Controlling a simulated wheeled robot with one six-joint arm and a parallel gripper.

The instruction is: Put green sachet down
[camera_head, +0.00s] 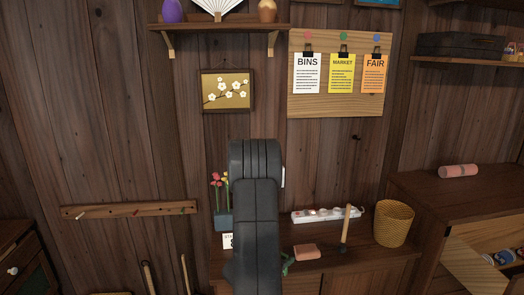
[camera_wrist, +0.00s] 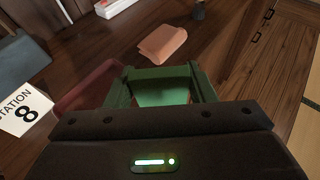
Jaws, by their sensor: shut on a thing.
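My gripper (camera_wrist: 163,84) has green fingers and is shut on the green sachet (camera_wrist: 160,73), which spans between the fingertips in the wrist view. Much of the sachet blends with the fingers, and its underside is hidden. A salmon sachet (camera_wrist: 162,44) lies on the wooden counter just beyond; it also shows in the head view (camera_head: 305,251). A flat red thing (camera_wrist: 88,88) lies at the left of the fingers, partly covered. In the head view my arm hides most of the gripper, and only a bit of green shows beside it.
A white card reading "STATION 8" (camera_wrist: 22,106) is left of the gripper. Bare counter shows around the salmon sachet.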

